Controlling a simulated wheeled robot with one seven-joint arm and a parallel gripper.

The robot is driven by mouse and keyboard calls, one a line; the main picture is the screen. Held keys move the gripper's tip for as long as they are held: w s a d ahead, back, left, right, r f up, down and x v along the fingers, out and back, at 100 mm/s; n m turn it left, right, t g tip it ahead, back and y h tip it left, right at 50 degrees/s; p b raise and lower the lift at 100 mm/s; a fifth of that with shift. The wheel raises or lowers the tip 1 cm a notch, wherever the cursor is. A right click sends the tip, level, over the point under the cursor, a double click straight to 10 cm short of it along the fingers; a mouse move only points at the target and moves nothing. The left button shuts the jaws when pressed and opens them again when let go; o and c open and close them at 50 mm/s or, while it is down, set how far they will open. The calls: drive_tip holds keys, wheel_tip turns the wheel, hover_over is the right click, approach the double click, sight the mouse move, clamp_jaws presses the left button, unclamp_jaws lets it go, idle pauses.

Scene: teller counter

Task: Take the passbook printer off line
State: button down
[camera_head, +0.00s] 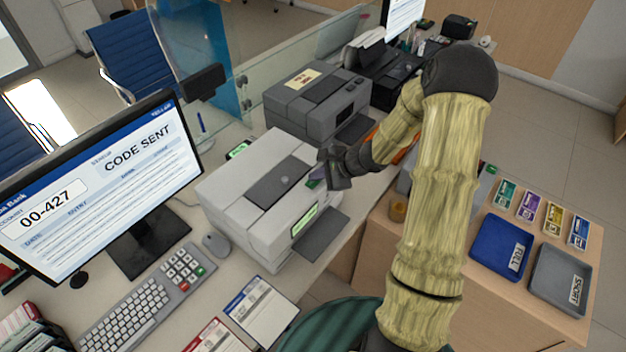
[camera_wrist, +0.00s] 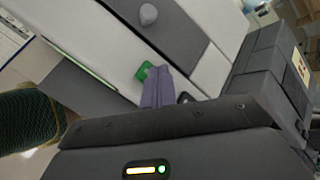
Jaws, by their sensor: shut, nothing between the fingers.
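A light grey printer (camera_head: 250,190) stands on the counter with a dark top panel, a small knob and a lit green display (camera_head: 304,221) on its front. I cannot tell by a label whether it is the passbook printer. A darker grey printer (camera_head: 310,98) with a yellow note on top stands behind it. My gripper (camera_head: 316,178) is shut and empty at the light printer's right front top edge. In the wrist view the shut purple fingers (camera_wrist: 157,90) are at a green button (camera_wrist: 143,71); contact cannot be told. A dark round button (camera_wrist: 185,97) is beside the fingers, partly hidden.
A monitor (camera_head: 95,185) reads "CODE SENT" and "00-427". A keyboard (camera_head: 125,312), keypad (camera_head: 184,267) and mouse (camera_head: 216,244) lie left of the printer. Glass (camera_head: 290,75) borders the counter behind. A blue tray (camera_head: 500,246) and a grey tray (camera_head: 560,280) are at right.

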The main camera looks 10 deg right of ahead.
sight(317, 182)
drive_tip(key=shift+r+p, duration=0.45)
drive_tip(key=shift+r, duration=0.4)
drive_tip(key=shift+r+p, duration=1.6)
drive_tip(key=shift+r, duration=0.9)
drive_tip(key=s+r+n+g+h, duration=0.1)
drive_tip(key=s+r+n+h, duration=0.2)
drive_tip(key=s+n, duration=0.5)
drive_tip(key=s+r+n+g+h, duration=0.2)
drive_tip(key=s+r+n+h, duration=0.2)
drive_tip(key=s+n, duration=0.5)
drive_tip(key=s+r, duration=0.2)
drive_tip(key=s, duration=0.2)
drive_tip(key=shift+s+a+r, duration=0.25)
drive_tip(key=shift+a+r, duration=0.05)
drive_tip(key=shift+a, duration=0.1)
